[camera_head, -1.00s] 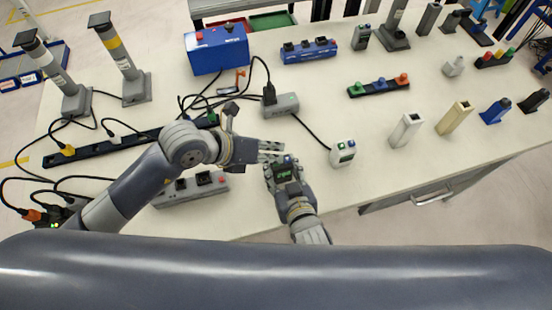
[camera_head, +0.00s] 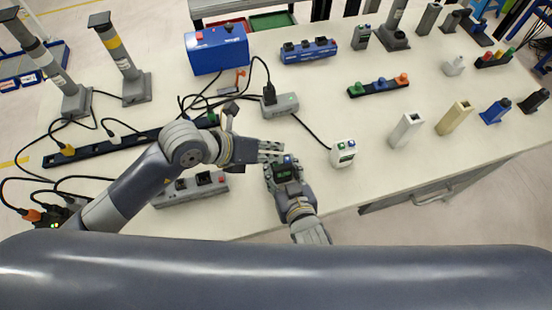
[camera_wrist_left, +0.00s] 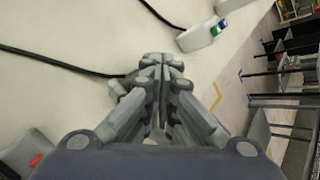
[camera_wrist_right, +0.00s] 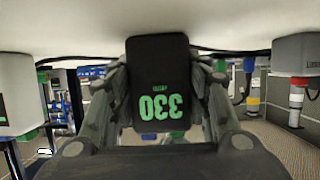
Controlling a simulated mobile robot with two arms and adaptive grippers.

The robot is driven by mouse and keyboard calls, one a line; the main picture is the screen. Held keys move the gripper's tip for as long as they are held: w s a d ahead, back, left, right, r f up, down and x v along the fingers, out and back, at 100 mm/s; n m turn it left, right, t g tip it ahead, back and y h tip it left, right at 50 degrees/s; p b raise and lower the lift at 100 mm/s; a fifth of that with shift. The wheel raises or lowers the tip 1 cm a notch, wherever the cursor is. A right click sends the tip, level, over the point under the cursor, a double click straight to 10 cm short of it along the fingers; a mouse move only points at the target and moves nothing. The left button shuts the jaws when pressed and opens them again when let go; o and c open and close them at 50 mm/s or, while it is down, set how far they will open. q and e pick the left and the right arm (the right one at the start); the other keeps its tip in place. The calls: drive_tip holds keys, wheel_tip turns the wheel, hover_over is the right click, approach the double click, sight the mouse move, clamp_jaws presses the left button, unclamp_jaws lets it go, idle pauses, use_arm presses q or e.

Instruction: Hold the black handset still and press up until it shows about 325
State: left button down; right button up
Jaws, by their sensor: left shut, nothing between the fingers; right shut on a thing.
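The black handset (camera_head: 283,174) is upright near the table's front edge. In the right wrist view its dark body (camera_wrist_right: 158,70) carries green digits, upside down, that read 330. My right gripper (camera_wrist_right: 160,88) is shut on it, one finger on each side. Blue and green parts show at its button end in the head view. My left gripper (camera_head: 283,151) is shut and empty, its fingertips at that end. I cannot tell whether they touch a button. In the left wrist view the closed fingers (camera_wrist_left: 160,75) hide the handset.
A white handset (camera_head: 343,153) stands to the right on the table (camera_head: 330,205). A grey box (camera_head: 281,104) with a cable lies behind. A grey power strip (camera_head: 190,189) lies under my left forearm. The table's front edge is close.

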use_arm(q)
drive_tip(key=shift+r, duration=0.8)
drive_tip(key=shift+r, duration=2.55)
use_arm(e)
drive_tip(key=o, duration=1.2)
drive_tip(key=shift+o, duration=0.2)
